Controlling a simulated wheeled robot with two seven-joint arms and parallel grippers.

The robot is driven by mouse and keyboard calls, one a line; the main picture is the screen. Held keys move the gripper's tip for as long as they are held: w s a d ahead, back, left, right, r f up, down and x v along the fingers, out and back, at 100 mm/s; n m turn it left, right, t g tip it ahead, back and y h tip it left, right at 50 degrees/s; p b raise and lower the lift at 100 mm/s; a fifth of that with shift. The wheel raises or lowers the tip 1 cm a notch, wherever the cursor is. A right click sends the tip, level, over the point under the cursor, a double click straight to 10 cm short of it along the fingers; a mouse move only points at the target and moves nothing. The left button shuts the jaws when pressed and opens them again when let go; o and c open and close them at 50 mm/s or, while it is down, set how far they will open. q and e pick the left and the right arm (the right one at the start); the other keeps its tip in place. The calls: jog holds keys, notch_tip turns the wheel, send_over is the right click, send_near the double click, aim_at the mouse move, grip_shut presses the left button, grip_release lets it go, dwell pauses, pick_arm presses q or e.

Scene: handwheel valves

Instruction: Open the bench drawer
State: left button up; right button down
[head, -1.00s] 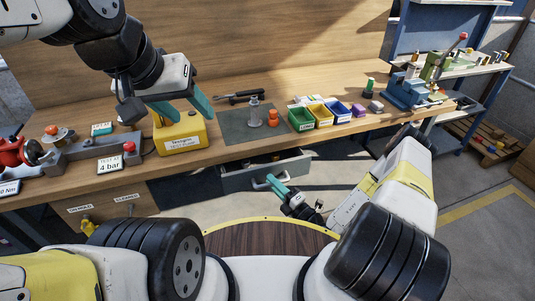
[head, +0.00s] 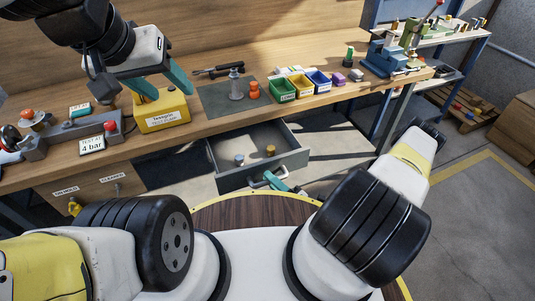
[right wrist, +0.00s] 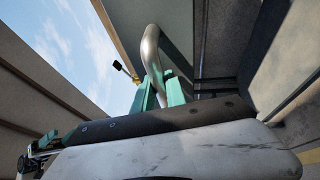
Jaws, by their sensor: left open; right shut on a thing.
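The bench drawer (head: 233,181) stands pulled out from under the bench top, in the middle of the head view. Inside it are a grey knob-like piece (head: 239,159) and a brass one (head: 270,150). My right gripper (head: 275,181) is shut on the drawer's handle at its front. The right wrist view shows the metal handle bar (right wrist: 150,50) between the teal fingers (right wrist: 160,92). My left gripper (head: 164,84) is open and empty above the bench, over the yellow box (head: 162,112). Most of my right forearm hides behind my own arm links.
On the bench (head: 330,97) stand a grey mat (head: 213,101) with a metal piece and an orange piece, and green (head: 283,91), yellow and blue bins. A vise (head: 385,58) is at the right. A valve fixture (head: 70,130) is at the left.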

jog(key=c, duration=1.6)
grip_release()
jog(key=shift+c, duration=0.2)
jog(key=v, duration=0.7)
jog(key=shift+s+d, duration=0.25)
jog(key=shift+s, duration=0.05)
